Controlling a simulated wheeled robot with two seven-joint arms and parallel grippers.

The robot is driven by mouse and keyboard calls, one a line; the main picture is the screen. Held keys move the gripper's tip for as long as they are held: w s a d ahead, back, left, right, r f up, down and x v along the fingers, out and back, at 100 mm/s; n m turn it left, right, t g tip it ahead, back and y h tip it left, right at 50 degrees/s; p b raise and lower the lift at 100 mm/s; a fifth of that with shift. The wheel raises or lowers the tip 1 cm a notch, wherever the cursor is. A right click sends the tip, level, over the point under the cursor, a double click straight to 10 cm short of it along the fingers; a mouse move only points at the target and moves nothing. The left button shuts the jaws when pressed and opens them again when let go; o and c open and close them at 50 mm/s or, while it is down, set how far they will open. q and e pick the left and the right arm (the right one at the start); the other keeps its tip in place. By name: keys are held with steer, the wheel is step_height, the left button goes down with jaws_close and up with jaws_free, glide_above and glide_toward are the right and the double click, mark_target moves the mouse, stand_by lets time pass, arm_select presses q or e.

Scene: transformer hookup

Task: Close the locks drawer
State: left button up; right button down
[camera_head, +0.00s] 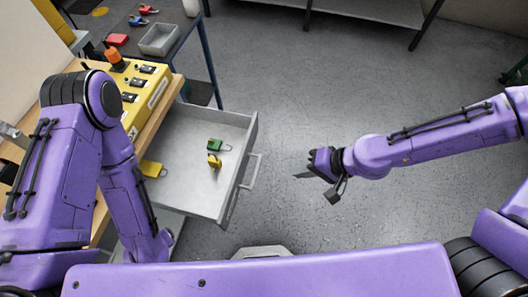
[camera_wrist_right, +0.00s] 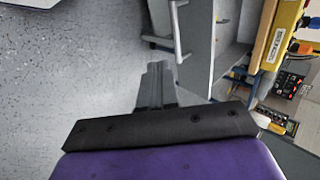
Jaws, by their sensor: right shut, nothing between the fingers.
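The locks drawer (camera_head: 188,197) is pulled out of the workbench, its grey tray open to view. A green padlock (camera_head: 214,144) and a yellow padlock (camera_head: 214,161) lie inside. The drawer's bar handle (camera_head: 252,172) is on its front, facing right; it also shows in the right wrist view (camera_wrist_right: 176,30). My right gripper (camera_head: 302,175) is shut and empty, a short way right of the handle and apart from it. Its fingers (camera_wrist_right: 160,80) point toward the handle side in the wrist view. My left arm hangs in front of the bench; its gripper is not visible.
A yellow control box (camera_head: 140,95) with an orange beacon (camera_head: 115,58) sits on the wooden bench. Behind it, a dark table holds a grey bin (camera_head: 159,39) and padlocks. The grey floor (camera_head: 310,115) right of the drawer is clear.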

steer(key=a+r+x, duration=0.1)
steer(key=x, duration=1.1)
steer(key=shift+a, duration=0.65)
steer(key=shift+a, duration=0.1)
